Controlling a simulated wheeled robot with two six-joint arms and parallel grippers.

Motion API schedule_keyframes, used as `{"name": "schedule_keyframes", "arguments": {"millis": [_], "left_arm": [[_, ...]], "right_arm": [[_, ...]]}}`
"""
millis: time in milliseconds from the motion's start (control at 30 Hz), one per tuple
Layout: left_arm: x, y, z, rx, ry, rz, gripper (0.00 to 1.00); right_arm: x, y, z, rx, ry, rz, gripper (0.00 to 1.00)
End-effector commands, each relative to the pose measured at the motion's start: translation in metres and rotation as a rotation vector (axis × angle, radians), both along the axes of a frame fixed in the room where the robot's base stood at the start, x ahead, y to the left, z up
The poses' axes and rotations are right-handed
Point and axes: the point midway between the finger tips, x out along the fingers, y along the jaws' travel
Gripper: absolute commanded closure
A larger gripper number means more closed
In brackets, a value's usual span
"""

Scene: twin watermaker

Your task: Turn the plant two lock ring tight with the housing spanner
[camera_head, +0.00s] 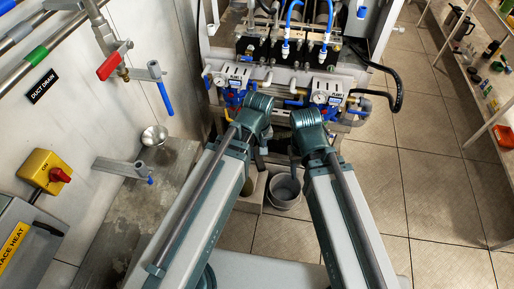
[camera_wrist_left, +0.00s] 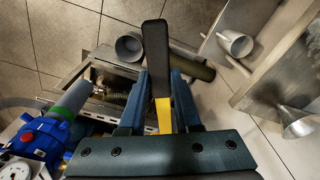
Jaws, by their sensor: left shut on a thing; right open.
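My left gripper (camera_wrist_left: 158,105) is shut on the housing spanner, whose black handle (camera_wrist_left: 156,55) and yellow part (camera_wrist_left: 163,115) show between its fingers. In the head view my left wrist (camera_head: 255,112) is in front of the watermaker, and the spanner is hidden there. My right wrist (camera_head: 308,125) is beside it, below the right-hand plant panel (camera_head: 328,88); its fingers are mostly hidden by the arm. I cannot make out the plant two lock ring.
A grey bucket (camera_head: 285,188) stands on the floor between my arms. A yellow switch box (camera_head: 46,170) and a metal funnel (camera_head: 154,136) are at the left. A black hose (camera_head: 397,85) curves at the right. Shelves (camera_head: 470,60) line the far right; tiled floor before them is clear.

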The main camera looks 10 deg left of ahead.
Motion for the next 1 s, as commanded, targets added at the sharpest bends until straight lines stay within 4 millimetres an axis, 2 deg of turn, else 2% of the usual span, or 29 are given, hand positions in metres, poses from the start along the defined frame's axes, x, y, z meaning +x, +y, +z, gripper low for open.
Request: {"name": "schedule_keyframes", "arguments": {"millis": [633, 1000], "left_arm": [[0.033, 0.014, -0.019, 0.000, 0.000, -0.001, 1.00], [0.030, 0.014, -0.020, 0.002, -0.005, -0.001, 1.00]], "right_arm": [[0.000, 0.000, -0.019, 0.000, 0.000, -0.001, 0.50], [0.000, 0.000, -0.020, 0.000, 0.000, -0.001, 0.50]]}}
